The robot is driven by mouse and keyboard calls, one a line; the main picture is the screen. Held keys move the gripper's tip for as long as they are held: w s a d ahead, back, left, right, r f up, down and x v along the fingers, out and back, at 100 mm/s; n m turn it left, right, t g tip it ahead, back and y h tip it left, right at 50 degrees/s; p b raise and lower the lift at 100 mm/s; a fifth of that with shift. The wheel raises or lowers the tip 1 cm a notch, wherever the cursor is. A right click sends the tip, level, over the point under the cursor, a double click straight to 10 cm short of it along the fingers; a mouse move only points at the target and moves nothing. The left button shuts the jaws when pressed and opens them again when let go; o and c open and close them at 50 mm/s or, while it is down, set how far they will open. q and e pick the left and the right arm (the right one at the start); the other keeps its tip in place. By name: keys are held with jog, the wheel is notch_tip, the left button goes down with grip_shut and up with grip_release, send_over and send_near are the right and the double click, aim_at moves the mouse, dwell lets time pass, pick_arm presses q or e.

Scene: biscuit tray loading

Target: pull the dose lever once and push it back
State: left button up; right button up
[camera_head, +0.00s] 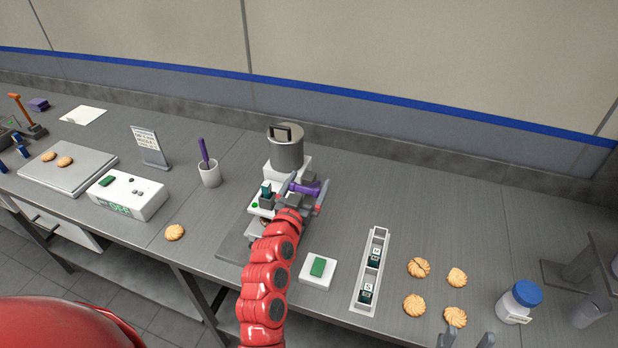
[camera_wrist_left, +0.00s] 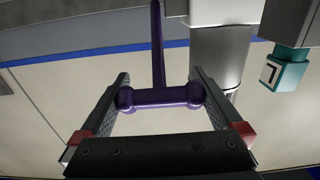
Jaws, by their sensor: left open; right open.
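The dose lever is purple, with a bar-shaped handle (camera_wrist_left: 165,97) on a thin rod in the left wrist view. It also shows in the head view (camera_head: 309,187) on the right side of the white machine with a grey metal cylinder (camera_head: 286,152) on top. My left gripper (camera_head: 304,191) is open at the lever, its fingers on either side of the handle in the left wrist view (camera_wrist_left: 160,80). Whether the fingers touch the handle ends, I cannot tell. My right gripper (camera_head: 467,340) is open at the bottom edge, only its fingertips visible, away from the machine.
A white block with a green top (camera_head: 317,269) and a narrow tray (camera_head: 359,294) holding dark items stand right of my left arm. Several biscuits (camera_head: 418,267) and a blue-lidded jar (camera_head: 519,302) lie further right. A cup (camera_head: 209,174) stands left of the machine.

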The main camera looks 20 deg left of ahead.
pick_arm(q)
jog(key=shift+w, duration=0.4)
grip_shut()
dwell(0.4)
